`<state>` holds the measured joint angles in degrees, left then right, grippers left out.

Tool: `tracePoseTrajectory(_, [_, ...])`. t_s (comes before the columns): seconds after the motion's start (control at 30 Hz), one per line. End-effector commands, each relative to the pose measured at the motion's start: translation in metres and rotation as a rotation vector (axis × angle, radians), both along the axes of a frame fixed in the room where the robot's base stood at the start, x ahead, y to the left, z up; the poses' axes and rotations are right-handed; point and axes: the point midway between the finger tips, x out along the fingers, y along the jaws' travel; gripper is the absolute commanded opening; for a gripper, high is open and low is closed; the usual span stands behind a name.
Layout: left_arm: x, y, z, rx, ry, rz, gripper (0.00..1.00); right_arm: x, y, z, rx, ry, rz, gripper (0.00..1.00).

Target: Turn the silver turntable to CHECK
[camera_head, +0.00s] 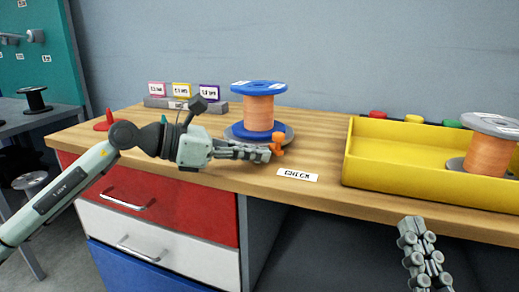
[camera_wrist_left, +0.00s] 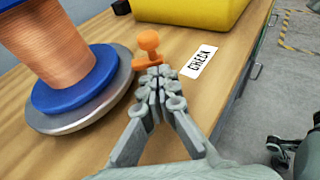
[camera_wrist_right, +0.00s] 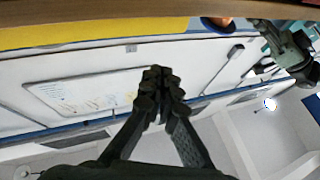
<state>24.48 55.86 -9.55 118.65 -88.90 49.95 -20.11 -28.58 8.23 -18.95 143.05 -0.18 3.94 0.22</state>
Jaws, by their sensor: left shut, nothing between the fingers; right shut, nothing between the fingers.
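The silver turntable (camera_head: 290,134) sits on the wooden bench and carries a blue-flanged spool of copper wire (camera_head: 259,112). Its orange knob (camera_head: 277,145) is at the right front edge, close to the white CHECK label (camera_head: 297,175). In the left wrist view the knob (camera_wrist_left: 149,42) stands just left of the label (camera_wrist_left: 198,62), with a small gap. My left gripper (camera_head: 266,155) is shut and empty, its tips right against or just beside the knob; contact is unclear. My right gripper (camera_head: 411,226) is shut and empty, low in front of the bench edge.
A yellow tray (camera_head: 390,158) holding another copper spool (camera_head: 489,154) stands to the right. A grey rack (camera_head: 180,104) with coloured cards and a red cone (camera_head: 108,121) are at the back left. The bench front around the label is clear.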

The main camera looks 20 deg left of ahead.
Motion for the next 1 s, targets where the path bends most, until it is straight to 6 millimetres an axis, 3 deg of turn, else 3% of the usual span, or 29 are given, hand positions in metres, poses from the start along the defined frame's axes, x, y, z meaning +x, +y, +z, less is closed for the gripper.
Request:
tracePoseTrajectory(0.5, [0.006,-0.009,0.001,0.000,0.002,-0.001,0.00,0.002,0.001,-0.002,-0.010,0.030,0.002,0.00])
tracePoseTrajectory(0.7, [0.015,-0.023,0.001,0.000,0.000,-0.001,0.00,0.007,0.004,-0.023,-0.055,0.146,0.005,0.00])
tracePoseTrajectory(1.0, [0.015,-0.025,0.001,-0.006,-0.002,-0.003,0.00,0.007,0.004,-0.024,-0.056,0.150,0.006,0.00])
